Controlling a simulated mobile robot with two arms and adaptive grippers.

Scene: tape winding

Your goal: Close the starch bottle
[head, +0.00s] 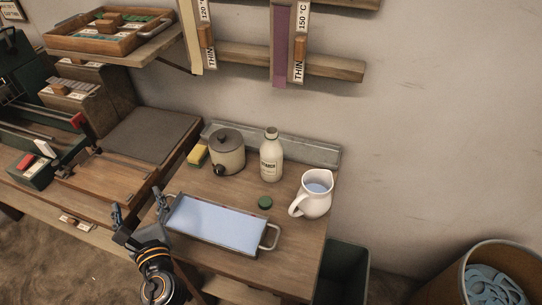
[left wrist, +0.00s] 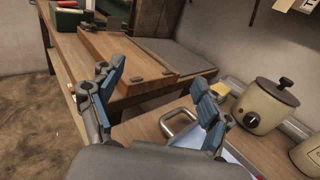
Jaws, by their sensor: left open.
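The starch bottle (head: 271,157) is cream-coloured with a dark-lettered label and stands upright at the back of the wooden table. Its neck top is pale, with no green cap on it. A small dark green cap (head: 265,202) lies on the table in front of the bottle, apart from it. My left gripper (head: 139,213) is at the table's left front, beside the tray's left end and well away from the cap and bottle. In the left wrist view its blue-padded fingers (left wrist: 160,100) are spread with nothing between them. My right gripper is not in view.
A metal tray (head: 268,248) with pale blue liquid fills the table's front. A white jug (head: 313,195) stands right of the cap. A lidded pot (head: 228,152) and a yellow sponge (head: 197,156) stand left of the bottle. A wooden board press (head: 111,173) is at left.

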